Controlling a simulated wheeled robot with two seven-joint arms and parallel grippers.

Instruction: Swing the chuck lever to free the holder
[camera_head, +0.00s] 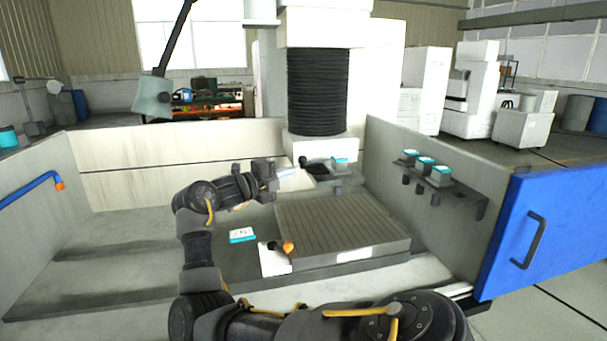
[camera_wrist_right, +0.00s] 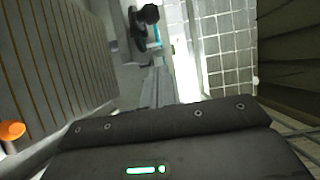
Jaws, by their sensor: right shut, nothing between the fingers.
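The chuck (camera_head: 345,180) sits below the black bellows column in the head view. Its lever shows as a dark knob (camera_head: 303,161) at the chuck's left; the knob also shows at the top of the right wrist view (camera_wrist_right: 148,14). The holder (camera_head: 339,163) with a teal and white top is at the chuck. My right gripper (camera_head: 296,178) is shut and empty, just left of the chuck and below the knob; any contact cannot be told. In the right wrist view its fingers (camera_wrist_right: 157,86) point toward the lever. My left gripper is not in view.
A slotted table (camera_head: 340,225) lies in front of the chuck, with an orange-knobbed white block (camera_head: 274,262) at its corner. A teal-and-white piece (camera_head: 242,235) lies to the left. A shelf (camera_head: 462,194) on the right wall bears three teal-topped holders. Tank walls surround the area.

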